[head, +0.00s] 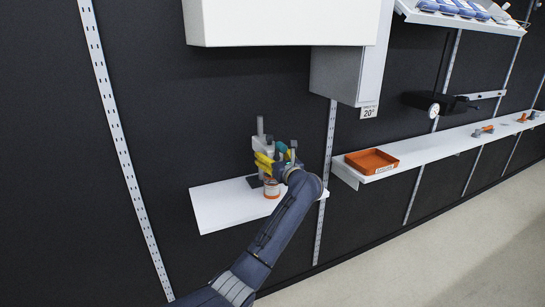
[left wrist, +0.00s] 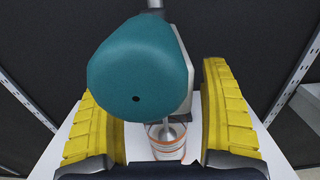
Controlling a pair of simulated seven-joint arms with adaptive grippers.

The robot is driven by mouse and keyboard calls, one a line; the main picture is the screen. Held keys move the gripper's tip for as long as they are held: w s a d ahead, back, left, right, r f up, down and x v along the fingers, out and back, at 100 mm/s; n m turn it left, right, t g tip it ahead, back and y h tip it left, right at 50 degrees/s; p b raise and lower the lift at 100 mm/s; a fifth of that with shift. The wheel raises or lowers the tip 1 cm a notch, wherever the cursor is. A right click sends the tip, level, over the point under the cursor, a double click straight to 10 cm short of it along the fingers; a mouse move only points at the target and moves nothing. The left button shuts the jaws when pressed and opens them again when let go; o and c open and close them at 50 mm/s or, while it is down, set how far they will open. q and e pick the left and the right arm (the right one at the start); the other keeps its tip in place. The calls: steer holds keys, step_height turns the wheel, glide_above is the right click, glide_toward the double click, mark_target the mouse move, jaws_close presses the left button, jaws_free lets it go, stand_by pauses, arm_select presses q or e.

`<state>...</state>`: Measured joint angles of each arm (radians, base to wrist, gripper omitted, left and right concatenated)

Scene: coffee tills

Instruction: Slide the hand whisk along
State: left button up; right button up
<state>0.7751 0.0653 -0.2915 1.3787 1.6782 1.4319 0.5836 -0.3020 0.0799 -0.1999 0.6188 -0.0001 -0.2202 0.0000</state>
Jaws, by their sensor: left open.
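On a small white shelf (head: 217,206), a grey stand with an upright post (head: 260,127) carries a teal rounded head (head: 282,147), which I take to be the hand whisk. The teal head (left wrist: 140,67) fills the middle of the left wrist view, with a metal shaft running down into a clear jar (left wrist: 168,143) with an orange band. The jar (head: 272,188) stands on the shelf. My left gripper (head: 271,159) is open, its yellow fingers on either side of the head, with gaps showing in the left wrist view. The right gripper is not in view.
A white cabinet (head: 280,22) and a grey box (head: 343,75) hang above the shelf. To the right, a long white shelf (head: 430,148) holds an orange tray (head: 371,162). The shelf's left part is bare.

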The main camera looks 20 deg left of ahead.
arm_select(q)
steer(key=v, duration=1.2)
stand_by(0.4)
